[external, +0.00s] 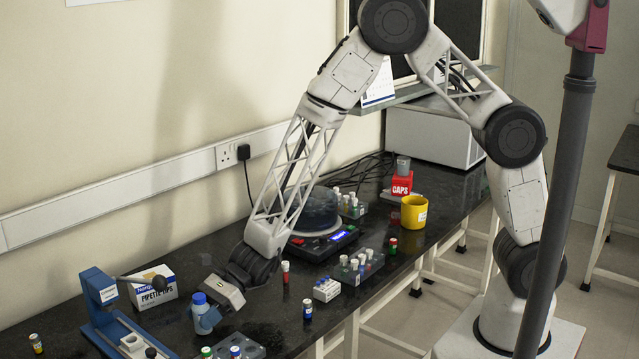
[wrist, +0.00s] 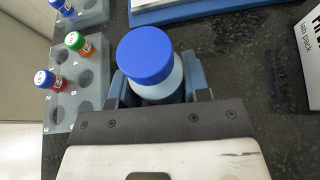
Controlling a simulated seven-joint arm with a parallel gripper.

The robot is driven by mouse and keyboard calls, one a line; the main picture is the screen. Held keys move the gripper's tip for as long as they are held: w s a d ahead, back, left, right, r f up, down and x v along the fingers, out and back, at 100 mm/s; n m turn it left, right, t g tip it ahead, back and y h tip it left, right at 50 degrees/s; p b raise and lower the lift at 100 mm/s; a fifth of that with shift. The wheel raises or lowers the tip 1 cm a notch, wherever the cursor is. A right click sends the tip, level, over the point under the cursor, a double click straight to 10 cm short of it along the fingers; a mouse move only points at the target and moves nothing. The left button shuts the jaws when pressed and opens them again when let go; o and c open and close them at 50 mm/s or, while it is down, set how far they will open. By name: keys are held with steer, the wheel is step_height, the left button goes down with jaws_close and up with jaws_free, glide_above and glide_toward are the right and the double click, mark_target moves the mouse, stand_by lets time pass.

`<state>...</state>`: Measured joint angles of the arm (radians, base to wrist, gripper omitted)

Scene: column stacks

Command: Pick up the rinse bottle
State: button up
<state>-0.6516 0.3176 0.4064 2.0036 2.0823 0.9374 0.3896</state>
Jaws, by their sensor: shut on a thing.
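The rinse bottle (external: 204,318) is pale blue-white with a blue cap and stands at the front left of the black bench. In the wrist view its blue cap (wrist: 145,56) is at upper centre, with the pale body (wrist: 155,92) below it. My gripper (external: 212,312) reaches down to it from the right, its fingers on either side of the body. In the wrist view my gripper (wrist: 160,92) is shut on the bottle.
A blue press-like device (external: 112,312) and a pipette tips box (external: 152,287) stand left of the bottle. A grey vial rack (wrist: 85,80) with coloured caps is close by.

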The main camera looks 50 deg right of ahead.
mark_target(201, 307)
steer(key=shift+r, duration=0.75)
steer(key=shift+s+d+r, duration=0.2)
steer(key=shift+d+r, duration=0.05)
steer(key=shift+r, duration=0.5)
steer(key=s+d, duration=0.3)
steer(key=s+d+r, duration=0.1)
steer(key=s+d, duration=0.6)
steer(key=d, duration=0.1)
steer(key=shift+s+r, duration=0.15)
steer(key=shift+s, duration=0.25)
